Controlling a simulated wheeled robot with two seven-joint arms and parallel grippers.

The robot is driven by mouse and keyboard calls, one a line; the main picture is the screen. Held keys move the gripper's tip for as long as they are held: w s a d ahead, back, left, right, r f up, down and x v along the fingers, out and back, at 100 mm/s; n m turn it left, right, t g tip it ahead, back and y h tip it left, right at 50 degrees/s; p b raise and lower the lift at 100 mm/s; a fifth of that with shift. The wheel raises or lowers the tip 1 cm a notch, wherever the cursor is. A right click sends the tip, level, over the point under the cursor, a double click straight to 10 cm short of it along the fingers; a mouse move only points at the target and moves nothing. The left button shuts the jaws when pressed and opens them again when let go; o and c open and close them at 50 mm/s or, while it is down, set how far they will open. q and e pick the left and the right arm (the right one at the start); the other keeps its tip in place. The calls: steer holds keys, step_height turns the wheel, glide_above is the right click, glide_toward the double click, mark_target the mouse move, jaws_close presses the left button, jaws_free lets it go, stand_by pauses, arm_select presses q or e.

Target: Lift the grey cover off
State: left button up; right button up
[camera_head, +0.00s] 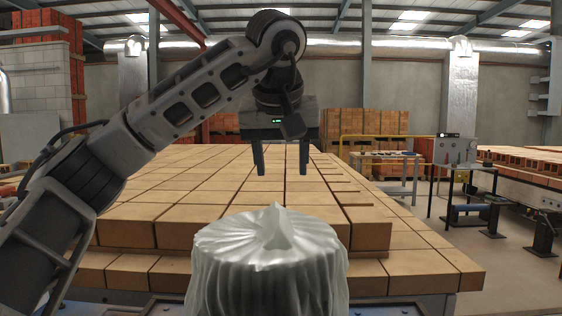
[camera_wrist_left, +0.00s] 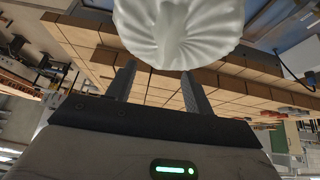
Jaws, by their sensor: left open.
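The grey cover (camera_head: 268,252) is a pale, pleated cloth draped over something round, with a small gathered peak on top. It stands at the front centre of the head view, and what is under it is hidden. In the left wrist view the cover (camera_wrist_left: 178,28) shows at the top, just past the fingertips. My left gripper (camera_head: 281,172) is open and empty, fingers pointing down, above the cover's peak and apart from it. Its two fingers also show in the left wrist view (camera_wrist_left: 157,70). My right gripper is not in view.
Stacked tan bricks (camera_head: 185,200) fill the surface behind and beside the cover. A yellow rail (camera_head: 385,137) and a bench with equipment (camera_head: 455,155) stand at the right back. Pallets of bricks (camera_head: 365,123) stand farther back. The air around the cover is clear.

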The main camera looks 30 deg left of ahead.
mark_target(277, 214)
arm_select(q)
steer(key=x, duration=0.5)
steer(key=a+b+x, duration=0.1)
steer(key=x, duration=0.9)
steer(key=shift+w+a+r, duration=0.1)
steer(key=shift+a+r, duration=0.1)
steer(key=shift+a, duration=0.2)
jaws_close()
steer(key=shift+r, duration=0.1)
